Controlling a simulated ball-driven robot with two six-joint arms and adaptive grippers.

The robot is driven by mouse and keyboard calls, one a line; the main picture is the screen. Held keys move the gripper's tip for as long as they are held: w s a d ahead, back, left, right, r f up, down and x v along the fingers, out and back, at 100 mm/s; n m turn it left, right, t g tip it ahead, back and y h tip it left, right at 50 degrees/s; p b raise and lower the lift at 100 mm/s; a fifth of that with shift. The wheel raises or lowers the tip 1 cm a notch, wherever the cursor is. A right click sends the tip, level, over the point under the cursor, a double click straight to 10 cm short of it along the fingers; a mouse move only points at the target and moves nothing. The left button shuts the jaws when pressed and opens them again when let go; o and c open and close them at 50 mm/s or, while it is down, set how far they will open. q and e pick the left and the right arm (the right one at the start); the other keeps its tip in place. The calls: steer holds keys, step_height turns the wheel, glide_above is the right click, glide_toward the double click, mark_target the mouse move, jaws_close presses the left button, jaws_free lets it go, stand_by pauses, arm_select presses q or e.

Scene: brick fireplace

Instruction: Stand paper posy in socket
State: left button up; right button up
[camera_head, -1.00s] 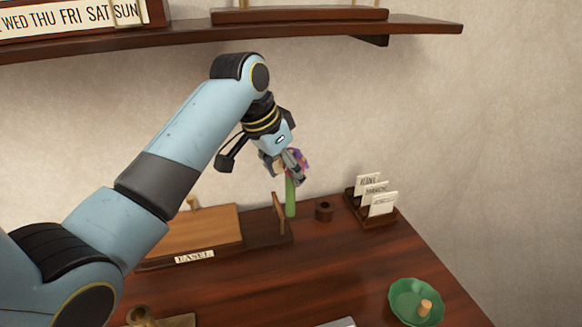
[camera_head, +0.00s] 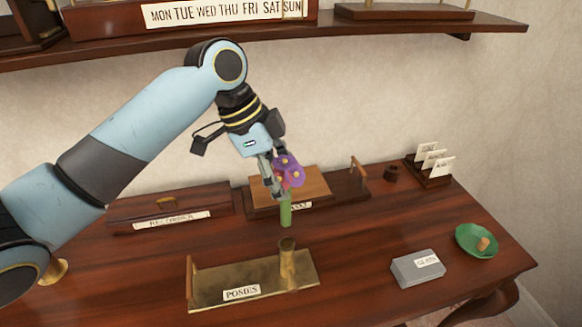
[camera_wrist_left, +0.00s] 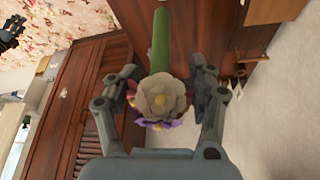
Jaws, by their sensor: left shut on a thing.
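The paper posy has a green stem (camera_head: 286,211) and purple and pink flowers (camera_head: 290,171); a white flower (camera_wrist_left: 162,101) faces the left wrist camera. My left gripper (camera_head: 277,187) is shut on it just below the flowers, with the stem hanging nearly upright. The brass socket (camera_head: 287,264) is an open-topped tube on the brass stand (camera_head: 215,285) labelled POSIES. The stem's lower end appears above and behind the socket, apart from it. A dark claw-like part, possibly my right gripper (camera_wrist_left: 12,32), shows at the left wrist view's edge; its jaws are unclear.
The stand has a wooden post (camera_head: 190,280) at its left. A grey box (camera_head: 418,268) and a green dish (camera_head: 477,241) lie to the right. Behind are a wooden easel board (camera_head: 300,188), a recorder case (camera_head: 150,207) and a card rack (camera_head: 430,165). A shelf (camera_head: 400,33) runs above.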

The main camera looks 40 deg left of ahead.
arm_select(q)
steer(key=shift+s, duration=0.1)
steer(key=shift+p, duration=0.4)
steer(key=b, duration=0.3)
glide_above(282, 224)
steer(key=f, duration=0.4)
steer(key=shift+w+a+f, duration=0.2)
steer(key=shift+w+f, duration=0.1)
steer(key=shift+f, duration=0.65)
arm_select(e)
step_height(282, 224, down, 2)
steer(key=shift+s+f, duration=0.1)
steer(key=shift+f, duration=0.15)
steer(key=shift+d, duration=0.15)
steer(key=shift+r, duration=0.2)
